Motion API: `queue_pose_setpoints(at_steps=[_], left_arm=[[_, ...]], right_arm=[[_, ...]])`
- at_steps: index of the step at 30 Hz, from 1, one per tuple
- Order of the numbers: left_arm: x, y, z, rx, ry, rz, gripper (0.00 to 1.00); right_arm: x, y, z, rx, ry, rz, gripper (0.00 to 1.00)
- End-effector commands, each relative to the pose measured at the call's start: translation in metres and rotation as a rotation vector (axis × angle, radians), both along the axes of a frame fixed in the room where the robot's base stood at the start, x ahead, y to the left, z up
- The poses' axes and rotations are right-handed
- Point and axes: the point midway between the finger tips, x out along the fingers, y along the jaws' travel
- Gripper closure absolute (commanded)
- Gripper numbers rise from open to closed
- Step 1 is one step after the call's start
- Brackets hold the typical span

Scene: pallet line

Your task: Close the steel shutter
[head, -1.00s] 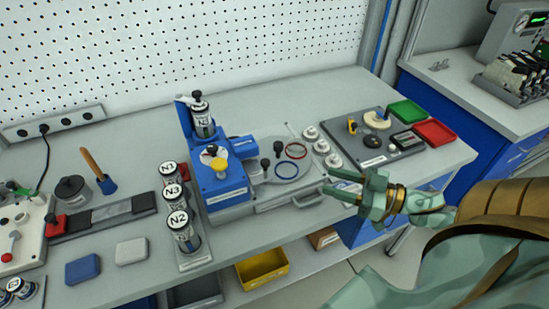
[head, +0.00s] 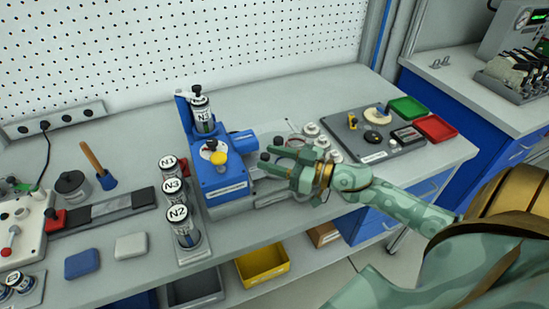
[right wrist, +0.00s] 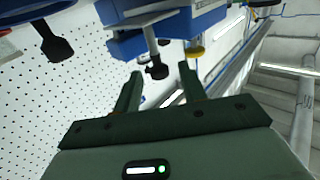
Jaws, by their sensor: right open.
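The blue press-like unit (head: 219,182) stands mid-bench with a canister marked N3 (head: 203,116) and a yellow knob (head: 219,159) on it. I cannot make out the steel shutter for certain; a thin steel strip (right wrist: 150,22) with a stem and black knob (right wrist: 157,71) shows at the blue unit in the right wrist view. My right gripper (head: 277,160) is open and empty, right of the blue unit, and covers much of the grey plate there. In the right wrist view its fingers (right wrist: 159,80) lie either side of the black knob, apparently not gripping it. My left gripper is not in view.
Canisters N1, N3 and N2 (head: 181,216) stand in a rack left of the unit. White round parts (head: 311,130) and a dark grey board (head: 365,136) lie behind my right gripper. Green (head: 408,108) and red (head: 436,129) trays are at right.

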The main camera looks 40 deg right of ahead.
Motion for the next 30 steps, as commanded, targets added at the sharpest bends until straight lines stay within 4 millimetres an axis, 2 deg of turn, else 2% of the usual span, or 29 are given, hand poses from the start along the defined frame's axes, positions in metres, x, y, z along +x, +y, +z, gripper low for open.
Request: queue_pose_setpoints(at_steps=[3,4,8,12,19,27,28,30], left_arm=[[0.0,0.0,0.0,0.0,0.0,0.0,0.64],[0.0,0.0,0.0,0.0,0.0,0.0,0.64],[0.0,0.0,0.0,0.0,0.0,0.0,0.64],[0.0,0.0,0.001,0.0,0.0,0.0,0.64],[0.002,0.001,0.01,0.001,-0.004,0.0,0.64],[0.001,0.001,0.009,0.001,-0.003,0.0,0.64],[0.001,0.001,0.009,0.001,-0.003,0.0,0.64],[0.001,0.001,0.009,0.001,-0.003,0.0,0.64]], right_arm=[[0.0,0.0,0.0,0.0,0.0,0.0,0.58],[0.0,0.0,0.0,-0.001,-0.001,0.0,0.64],[0.0,0.0,0.0,-0.001,-0.001,0.0,1.0],[0.001,-0.001,0.0,-0.001,-0.001,0.0,1.0],[0.028,-0.007,0.002,-0.002,-0.003,-0.001,1.0],[0.031,-0.009,0.001,-0.004,-0.005,-0.004,1.0],[0.031,-0.009,0.001,-0.004,-0.005,-0.005,0.76],[0.03,-0.009,0.001,-0.004,-0.005,-0.004,0.58]])
